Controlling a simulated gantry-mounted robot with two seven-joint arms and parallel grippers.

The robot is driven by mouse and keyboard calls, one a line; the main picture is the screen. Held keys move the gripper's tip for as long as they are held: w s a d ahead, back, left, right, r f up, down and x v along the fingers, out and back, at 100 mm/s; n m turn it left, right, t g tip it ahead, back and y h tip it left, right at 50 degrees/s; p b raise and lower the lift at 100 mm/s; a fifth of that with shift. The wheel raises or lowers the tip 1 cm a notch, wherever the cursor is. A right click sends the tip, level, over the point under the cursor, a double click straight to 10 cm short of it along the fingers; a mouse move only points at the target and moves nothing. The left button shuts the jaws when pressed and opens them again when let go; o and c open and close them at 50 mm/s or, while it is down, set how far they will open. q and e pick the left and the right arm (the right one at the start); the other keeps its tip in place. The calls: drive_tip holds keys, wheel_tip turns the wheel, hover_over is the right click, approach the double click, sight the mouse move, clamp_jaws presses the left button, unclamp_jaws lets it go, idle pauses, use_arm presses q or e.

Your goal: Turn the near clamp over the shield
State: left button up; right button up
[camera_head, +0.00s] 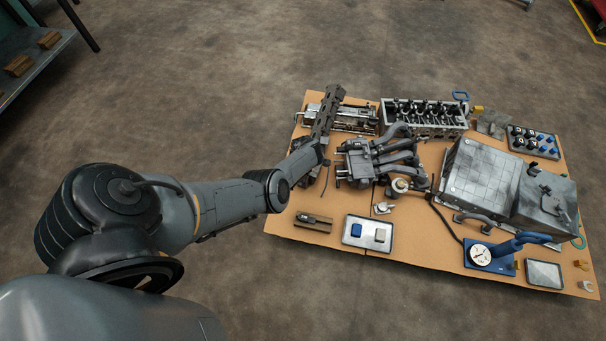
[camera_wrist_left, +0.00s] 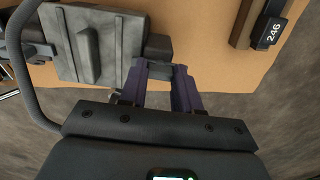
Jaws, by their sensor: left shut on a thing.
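In the left wrist view, my left gripper (camera_wrist_left: 163,72) has its two purple fingers close together on a small dark block. This block, which looks like the near clamp (camera_wrist_left: 157,46), sits at the right edge of a grey plate with a raised bar, apparently the shield (camera_wrist_left: 62,45). The fingers hide part of the clamp, so I cannot tell its exact turn. In the head view, my left arm reaches the board's left side. There the gripper and clamp are hard to separate from the dark long part (camera_head: 326,112). My right gripper is not in view.
The board (camera_head: 345,262) carries a manifold (camera_head: 385,158), a valve block (camera_head: 425,115), a large grey box (camera_head: 478,180) and a blue gauge press (camera_head: 495,255). A dark hose curves along the wrist view's left.

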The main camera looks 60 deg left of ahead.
use_arm(q)
drive_tip(key=shift+f, duration=0.1)
idle(0.4)
drive_tip(key=o, duration=1.1)
drive_tip(key=shift+c, duration=0.2)
drive_tip(key=shift+r+p, duration=0.6)
drive_tip(key=shift+r, duration=0.15)
wheel_tip(320, 180, up, 9)
drive_tip(key=p, duration=0.7)
drive_tip(key=shift+r, duration=0.2)
